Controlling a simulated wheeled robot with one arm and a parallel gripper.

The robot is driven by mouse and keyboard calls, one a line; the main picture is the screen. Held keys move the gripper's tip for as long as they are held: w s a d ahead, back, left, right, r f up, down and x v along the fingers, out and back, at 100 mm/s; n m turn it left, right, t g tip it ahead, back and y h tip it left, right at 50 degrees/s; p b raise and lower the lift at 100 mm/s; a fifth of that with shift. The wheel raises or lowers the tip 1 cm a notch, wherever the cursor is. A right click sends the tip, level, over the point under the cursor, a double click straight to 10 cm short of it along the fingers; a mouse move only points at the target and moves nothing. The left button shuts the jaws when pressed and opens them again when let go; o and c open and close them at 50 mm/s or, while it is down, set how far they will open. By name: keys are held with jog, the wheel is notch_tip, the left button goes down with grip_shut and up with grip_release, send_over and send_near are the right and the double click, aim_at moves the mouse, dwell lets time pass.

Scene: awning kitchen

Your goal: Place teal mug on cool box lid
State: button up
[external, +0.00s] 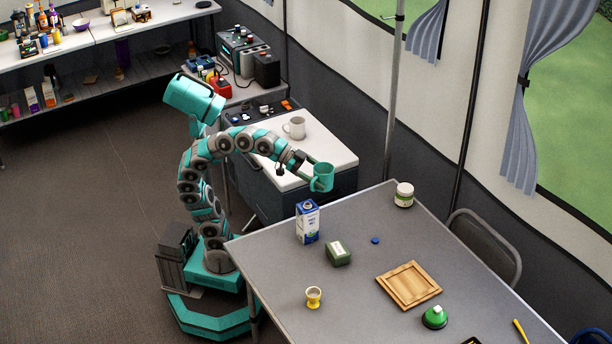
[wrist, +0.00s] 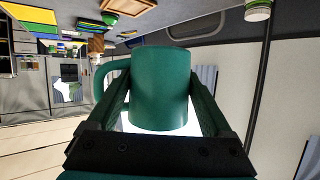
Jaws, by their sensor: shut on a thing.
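The teal mug (external: 323,178) is held in my gripper (external: 309,174), in the air at the front edge of the cool box lid. In the wrist view the teal mug (wrist: 160,88) fills the middle, between the two fingers of my gripper (wrist: 160,95), with its handle on the left. The white cool box lid (external: 325,150) tops a dark box behind the table. A pale grey mug (external: 295,128) stands on the lid toward its back. I cannot tell how high the teal mug is above the lid, or whether it is fully over it.
The grey table (external: 355,300) stands close in front of the cool box. It carries a milk carton (external: 307,222), a green box (external: 338,254), a jar (external: 404,195) and a wooden board (external: 409,286). A tent pole (external: 393,100) rises behind. The lid's right side is clear.

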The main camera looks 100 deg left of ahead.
jog(key=s+a+n+g+y+p, duration=0.1)
jog(key=s+a+n+y, duration=0.3)
jog(key=a, duration=0.8)
jog(key=s+a+n+y+p, duration=0.2)
jog(key=s+a+n+y, duration=0.15)
jog(key=a, duration=0.75)
jog(key=s+a+n+g+y+p, duration=0.2)
jog(key=s+a+n+g+y, duration=0.35)
jog(key=s+a, duration=1)
jog(key=shift+y, duration=0.3)
jog(key=f, duration=0.5)
jog(key=d+f, duration=0.1)
jog(key=f, duration=0.5)
jog(key=s+d+f, duration=0.1)
jog(key=f, duration=0.5)
jog(key=shift+n, duration=0.3)
jog(key=w+a, duration=0.3)
jog(key=a, duration=0.1)
jog(key=w+a+f, duration=0.1)
jog(key=w+a, duration=0.2)
jog(key=w, duration=0.1)
jog(key=w+a+p, duration=0.1)
jog(key=w+a, duration=0.3)
jog(key=shift+a+f, duration=0.3)
jog(key=shift+f, duration=0.1)
jog(key=shift+f+b, duration=0.3)
jog(key=shift+f, duration=1.55)
jog(key=shift+r, duration=0.1)
